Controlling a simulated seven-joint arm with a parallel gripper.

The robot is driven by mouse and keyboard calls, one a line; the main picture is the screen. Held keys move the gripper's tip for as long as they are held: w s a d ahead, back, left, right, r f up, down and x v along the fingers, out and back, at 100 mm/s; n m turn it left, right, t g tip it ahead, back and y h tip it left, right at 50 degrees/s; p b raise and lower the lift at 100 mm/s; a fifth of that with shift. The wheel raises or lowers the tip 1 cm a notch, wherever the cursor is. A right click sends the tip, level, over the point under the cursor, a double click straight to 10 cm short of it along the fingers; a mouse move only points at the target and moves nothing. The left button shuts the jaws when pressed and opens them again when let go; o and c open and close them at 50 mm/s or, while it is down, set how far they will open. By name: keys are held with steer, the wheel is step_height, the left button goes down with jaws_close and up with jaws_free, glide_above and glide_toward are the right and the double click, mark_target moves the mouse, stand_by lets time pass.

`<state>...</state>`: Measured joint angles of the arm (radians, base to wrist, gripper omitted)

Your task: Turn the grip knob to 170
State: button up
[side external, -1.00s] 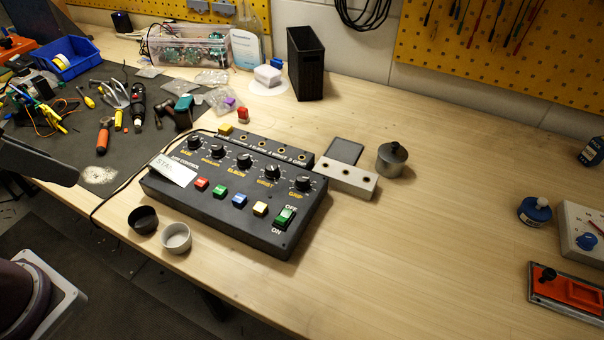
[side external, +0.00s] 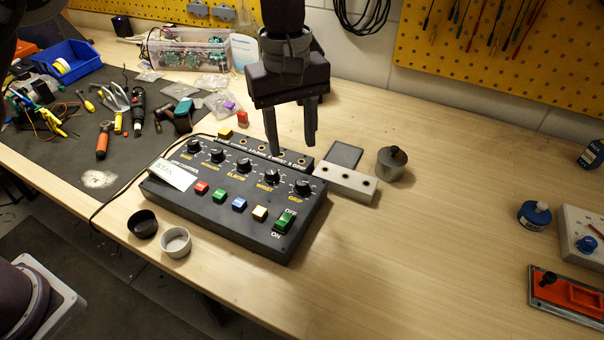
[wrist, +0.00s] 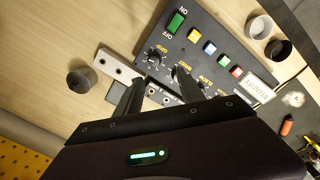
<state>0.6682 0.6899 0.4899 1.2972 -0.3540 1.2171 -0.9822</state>
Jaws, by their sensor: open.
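The black control box (side external: 235,228) lies on the bench with a row of black knobs along its top. The grip knob (side external: 303,186) is the rightmost one in the side view; it also shows in the wrist view (wrist: 154,58). Its exact pointer reading is too small to tell. My gripper (side external: 291,146) points down, open and empty, above the back right part of the box. In the wrist view my gripper (wrist: 157,80) has its fingers apart, with the right fingertip overlapping the wrist knob (wrist: 180,72). It appears apart from both knobs.
The box has a green switch (side external: 285,219) and several coloured buttons. A pale block with holes (side external: 346,183) and a grey lidded pot (side external: 391,163) stand right of it. Two small cups (side external: 176,240) stand in front.

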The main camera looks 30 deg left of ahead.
mark_target(302, 181)
steer(key=d+f, duration=0.1)
steer(key=f, duration=0.1)
steer(key=shift+w+d+f, duration=0.2)
steer(key=shift+d+f, duration=0.2)
step_height(302, 181, down, 6)
steer(key=shift+f, duration=0.2)
steer(key=shift+c, duration=0.5)
jaws_close()
